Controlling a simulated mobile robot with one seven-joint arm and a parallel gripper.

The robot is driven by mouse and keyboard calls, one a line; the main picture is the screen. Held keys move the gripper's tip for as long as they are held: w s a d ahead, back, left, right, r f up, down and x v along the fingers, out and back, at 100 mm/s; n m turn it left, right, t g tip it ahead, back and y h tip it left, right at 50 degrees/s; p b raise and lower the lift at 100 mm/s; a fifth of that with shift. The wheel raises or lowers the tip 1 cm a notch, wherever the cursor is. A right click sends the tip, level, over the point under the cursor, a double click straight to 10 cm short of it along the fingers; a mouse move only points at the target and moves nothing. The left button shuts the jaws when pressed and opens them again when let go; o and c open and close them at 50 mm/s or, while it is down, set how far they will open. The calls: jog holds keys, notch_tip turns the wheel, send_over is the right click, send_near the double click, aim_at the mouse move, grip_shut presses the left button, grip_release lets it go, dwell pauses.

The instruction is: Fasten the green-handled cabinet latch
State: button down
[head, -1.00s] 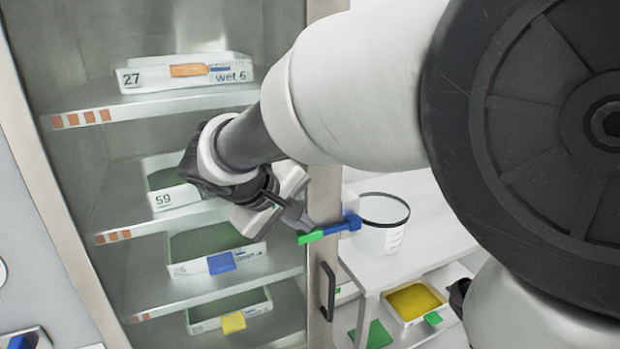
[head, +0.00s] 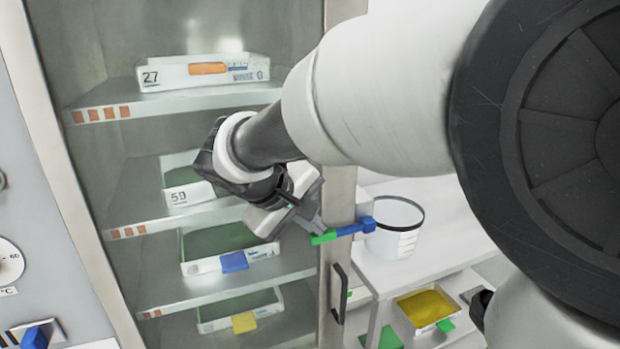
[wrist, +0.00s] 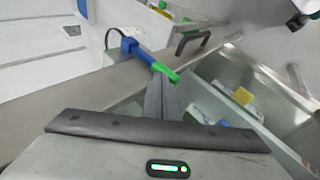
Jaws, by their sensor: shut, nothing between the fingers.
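The cabinet latch has a blue body (head: 357,227) and a green handle (head: 323,238), and sits on the right frame post of the cabinet. In the wrist view the green handle (wrist: 165,71) points toward my fingers and the blue part (wrist: 131,45) lies across the post. My gripper (head: 316,228) is shut and empty, its fingertips at the green handle. In the wrist view the closed fingers (wrist: 160,85) end right by the handle's end; I cannot tell whether they touch it.
Cabinet shelves hold trays numbered 27 (head: 205,72) and 59 (head: 186,184), plus others with blue (head: 234,262) and yellow (head: 244,322) tabs. A black bar handle (head: 340,293) is below the latch. A white bucket (head: 395,228) stands on a bench to the right.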

jog(key=w+r+p+v, duration=0.1)
jog(key=p+v, duration=0.1)
jog(key=v, duration=1)
jog(key=shift+d+r+p, duration=0.2)
jog(key=shift+r+p, duration=0.1)
jog(key=shift+s, duration=0.15)
jog(key=s+d+f+m+y, duration=0.3)
jog(key=s+d+f, duration=0.1)
jog(key=s+d, duration=0.35)
jog(key=s+d+f+m+y, duration=0.2)
jog(key=s+d+f+m, duration=0.1)
jog(key=s+d, duration=0.45)
notch_tip(320, 180, up, 12)
jog(key=a+p, duration=0.1)
jog(key=p, duration=1.2)
jog(key=shift+s+r+m+y, duration=0.15)
jog(key=shift+s+m+y, duration=0.1)
jog(key=shift+m+y, duration=0.05)
